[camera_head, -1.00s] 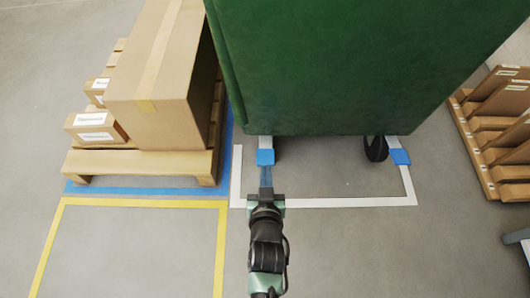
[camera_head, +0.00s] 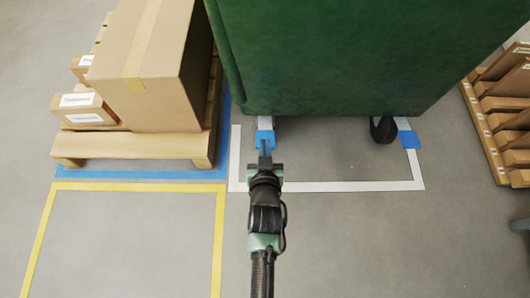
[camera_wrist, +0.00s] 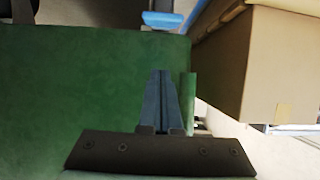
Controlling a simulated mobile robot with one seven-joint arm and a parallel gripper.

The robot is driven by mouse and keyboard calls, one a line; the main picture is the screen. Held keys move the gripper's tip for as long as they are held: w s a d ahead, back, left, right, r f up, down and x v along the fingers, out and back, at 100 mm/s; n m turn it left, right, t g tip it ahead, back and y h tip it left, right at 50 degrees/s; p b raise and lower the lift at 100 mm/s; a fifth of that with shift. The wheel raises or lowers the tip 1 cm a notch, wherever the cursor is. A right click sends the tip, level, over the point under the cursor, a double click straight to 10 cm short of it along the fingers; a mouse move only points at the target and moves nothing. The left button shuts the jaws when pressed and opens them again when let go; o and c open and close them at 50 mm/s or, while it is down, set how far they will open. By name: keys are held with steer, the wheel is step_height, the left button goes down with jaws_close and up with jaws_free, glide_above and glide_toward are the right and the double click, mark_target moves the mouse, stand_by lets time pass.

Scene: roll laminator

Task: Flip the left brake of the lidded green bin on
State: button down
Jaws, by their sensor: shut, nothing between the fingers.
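The green bin (camera_head: 330,60) stands upright at the top of the head view; its lid is not clearly in view. Its left brake (camera_head: 264,136) is a small blue pedal under the bin's front left corner. A matching right brake (camera_head: 410,140) sits beside a black wheel. My gripper (camera_head: 265,146) is shut and empty, its tips at the near edge of the left brake in the head view. In the wrist view my gripper (camera_wrist: 162,72) points towards a blue pedal (camera_wrist: 163,20), with green bin surface (camera_wrist: 80,100) between them. I cannot tell whether it touches the brake.
A pallet (camera_head: 140,148) with a large cardboard box (camera_head: 150,70) and smaller boxes stands close on the left. A wooden rack (camera_head: 500,125) is at the right. White floor tape (camera_head: 340,186) runs below the bin. The floor in front is clear.

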mark_target(265, 136)
steer(key=b+x, duration=0.1)
steer(key=x, duration=0.2)
steer(key=b+x, duration=0.2)
steer(key=x, duration=0.1)
steer(key=shift+s+f, duration=0.15)
steer(key=shift+f, duration=0.1)
step_height(265, 136, down, 3)
steer(key=b, duration=0.2)
steer(key=shift+r+b, duration=0.1)
steer(key=shift+b, duration=0.3)
steer(key=shift+s+f+b, duration=0.1)
steer(key=shift+f+b, duration=0.25)
steer(key=shift+f, duration=0.05)
